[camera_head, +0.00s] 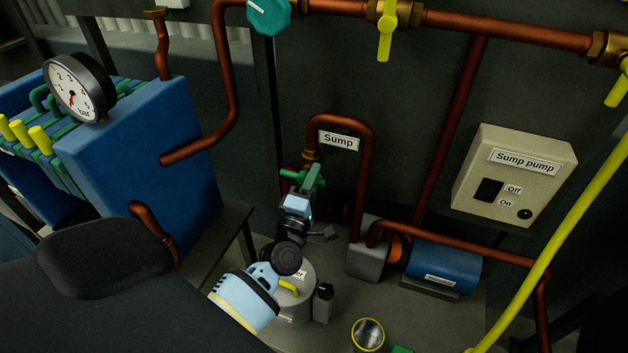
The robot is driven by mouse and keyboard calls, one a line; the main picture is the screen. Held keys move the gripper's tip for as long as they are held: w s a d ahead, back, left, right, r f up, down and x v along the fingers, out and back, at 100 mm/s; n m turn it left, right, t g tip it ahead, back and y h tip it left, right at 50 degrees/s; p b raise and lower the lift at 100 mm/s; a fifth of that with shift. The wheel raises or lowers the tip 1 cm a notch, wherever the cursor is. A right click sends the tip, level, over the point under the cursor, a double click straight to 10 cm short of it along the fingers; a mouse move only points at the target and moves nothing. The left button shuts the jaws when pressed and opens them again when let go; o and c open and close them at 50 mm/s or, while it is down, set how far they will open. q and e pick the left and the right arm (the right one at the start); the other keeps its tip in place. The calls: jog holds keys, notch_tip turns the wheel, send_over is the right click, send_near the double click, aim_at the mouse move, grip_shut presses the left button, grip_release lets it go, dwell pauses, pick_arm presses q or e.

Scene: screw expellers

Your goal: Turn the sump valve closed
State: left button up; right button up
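The sump valve has a green handle (313,177) on a copper pipe (366,150), below and left of the white "Sump" label (338,141). My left gripper (297,196) is right at the green handle, just below it in the picture. The light blue and black wrist covers part of the valve. The fingers are too small and dark to tell whether they are open or shut, or whether they touch the handle. My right gripper is not in view.
A grey "Sump pump" box (515,176) is on the wall at right. A blue pump motor (443,267) lies on the floor right of the valve. A grey canister (293,305) stands below my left wrist. A yellow hose (562,242) crosses the right side. A blue filter block (150,150) stands at left.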

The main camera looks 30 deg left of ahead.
pick_arm(q)
jog(key=shift+f, duration=0.1)
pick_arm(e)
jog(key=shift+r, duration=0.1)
pick_arm(q)
jog(key=b+v, duration=0.1)
jog(key=v, duration=0.7)
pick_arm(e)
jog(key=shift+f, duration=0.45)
pick_arm(q)
jog(key=shift+w, duration=0.1)
